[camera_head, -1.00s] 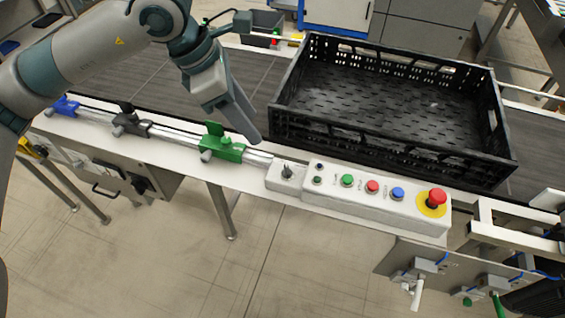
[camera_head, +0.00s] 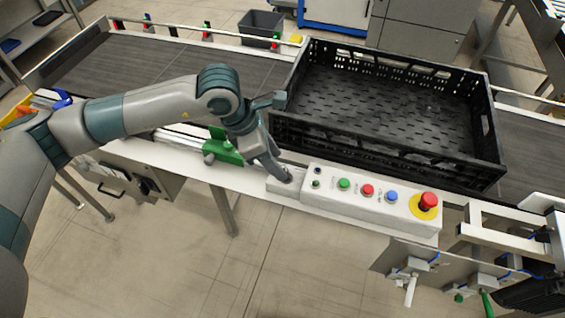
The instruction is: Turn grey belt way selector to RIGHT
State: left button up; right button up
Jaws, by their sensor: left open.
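The grey way selector is a small lever switch on a light grey box (camera_head: 284,190) at the left end of the control panel. My left gripper (camera_head: 280,174) is open and points down right at the selector. Its fingertips are over the top of the box and hide most of the lever, so I cannot tell which way the lever points or whether the fingers touch it. My right gripper is not in view.
The control panel (camera_head: 378,215) has green, red and blue buttons and a red emergency stop (camera_head: 428,201). A black crate (camera_head: 390,158) stands on the belt (camera_head: 150,68) just behind. A green clamp (camera_head: 222,149) sits left of the selector on the rail, close to my left gripper.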

pick_arm(q)
jog(key=shift+p+x, duration=0.6)
jog(key=shift+x, duration=1.75)
jog(key=shift+c, duration=0.3)
jog(key=c, duration=1)
